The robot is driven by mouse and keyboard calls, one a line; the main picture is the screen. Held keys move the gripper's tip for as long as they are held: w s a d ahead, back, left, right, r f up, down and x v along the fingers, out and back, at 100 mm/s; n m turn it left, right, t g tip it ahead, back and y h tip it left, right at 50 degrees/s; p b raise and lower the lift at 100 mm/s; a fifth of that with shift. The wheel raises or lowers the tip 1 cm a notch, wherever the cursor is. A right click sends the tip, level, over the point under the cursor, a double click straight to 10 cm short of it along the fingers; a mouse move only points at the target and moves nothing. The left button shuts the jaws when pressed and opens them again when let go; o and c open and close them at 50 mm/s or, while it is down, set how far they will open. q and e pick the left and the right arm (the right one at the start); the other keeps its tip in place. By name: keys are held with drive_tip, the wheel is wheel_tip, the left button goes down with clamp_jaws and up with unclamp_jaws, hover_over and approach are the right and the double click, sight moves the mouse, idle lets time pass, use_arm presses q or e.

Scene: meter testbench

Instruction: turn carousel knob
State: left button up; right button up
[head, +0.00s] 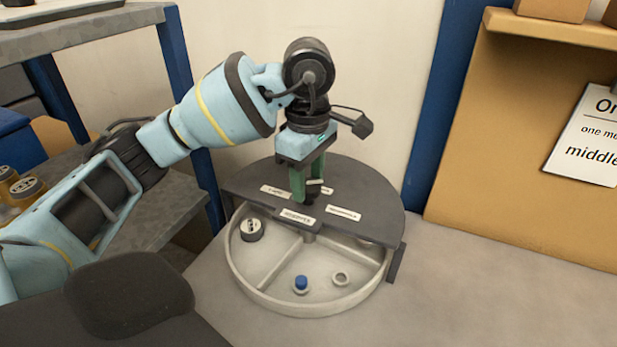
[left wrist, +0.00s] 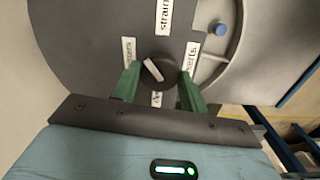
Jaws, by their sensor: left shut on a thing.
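The carousel has a dark grey fixed cover (head: 375,190) over its back part and a round light grey tray (head: 312,310) with dividers showing in front. Its dark round knob (head: 309,199) stands on the cover among white labels; the knob (left wrist: 152,72) bears a white pointer bar, tilted in the left wrist view. My left gripper (head: 308,188) points down onto the knob. Its green fingers (left wrist: 157,82) are on either side of the knob, shut on it. In the head view the fingers hide part of the knob. My right gripper is not in view.
The tray holds a black-and-white round part (head: 252,230) at left, and a blue-topped piece (head: 301,283) and a small ring (head: 341,279) in front. A blue-post shelf (head: 185,90) stands left. A tan board (head: 520,130) stands right. The bench is clear at front right.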

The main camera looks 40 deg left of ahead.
sight(308, 184)
use_arm(q)
drive_tip(key=m, duration=0.6)
drive_tip(key=m+b, duration=0.1)
drive_tip(key=m, duration=0.5)
drive_tip(key=shift+m, duration=0.4)
drive_tip(key=m, duration=0.6)
drive_tip(key=shift+b, duration=0.35)
drive_tip(key=m, duration=0.6)
drive_tip(key=shift+m, duration=0.3)
drive_tip(key=o, duration=1)
drive_tip(key=shift+c, duration=0.2)
drive_tip(key=shift+r+p, duration=0.9)
drive_tip(key=shift+r, duration=3.05)
